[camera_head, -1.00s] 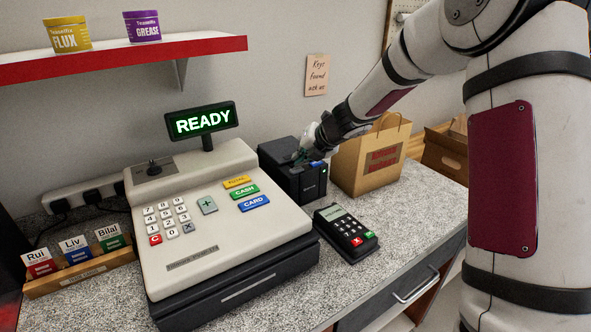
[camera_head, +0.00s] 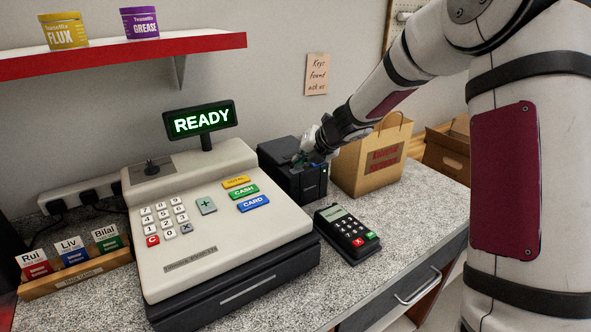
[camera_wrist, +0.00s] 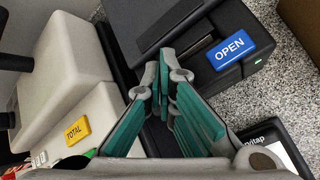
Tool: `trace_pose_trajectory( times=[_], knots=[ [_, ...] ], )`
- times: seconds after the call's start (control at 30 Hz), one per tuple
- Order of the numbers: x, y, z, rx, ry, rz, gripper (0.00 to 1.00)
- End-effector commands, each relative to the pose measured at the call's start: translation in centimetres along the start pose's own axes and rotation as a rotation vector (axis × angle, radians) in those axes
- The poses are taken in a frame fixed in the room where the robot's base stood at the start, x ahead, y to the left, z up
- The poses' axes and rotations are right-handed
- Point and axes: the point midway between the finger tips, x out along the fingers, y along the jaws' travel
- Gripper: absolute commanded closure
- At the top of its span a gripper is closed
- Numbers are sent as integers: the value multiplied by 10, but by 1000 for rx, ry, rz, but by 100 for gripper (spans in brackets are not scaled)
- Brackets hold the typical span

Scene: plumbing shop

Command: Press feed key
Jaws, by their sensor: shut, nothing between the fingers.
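The black box-shaped printer (camera_head: 313,184) stands on the counter between the cash register and the paper bag. In the wrist view its top (camera_wrist: 215,25) shows a slot and a blue key labelled OPEN (camera_wrist: 230,49). A key labelled feed is not visible; the fingers cover part of the printer. My gripper (camera_head: 299,158) is over the printer's top, with its teal-padded fingers shut and empty. In the wrist view the fingertips (camera_wrist: 163,66) are left of the OPEN key, near the slot. I cannot tell whether they touch the printer.
The cash register (camera_head: 215,235), its display reading READY (camera_head: 202,121), stands left of the printer. A card terminal (camera_head: 346,230) lies in front and a paper bag (camera_head: 366,165) stands at right. Free counter (camera_head: 430,212) lies to the right of the terminal.

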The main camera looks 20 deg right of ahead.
Motion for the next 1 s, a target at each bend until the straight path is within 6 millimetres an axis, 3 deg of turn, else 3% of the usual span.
trace_pose_trajectory(
  times=[1.0],
  knots=[
    [-10,7,6,-1,1,0,100]
  ],
)
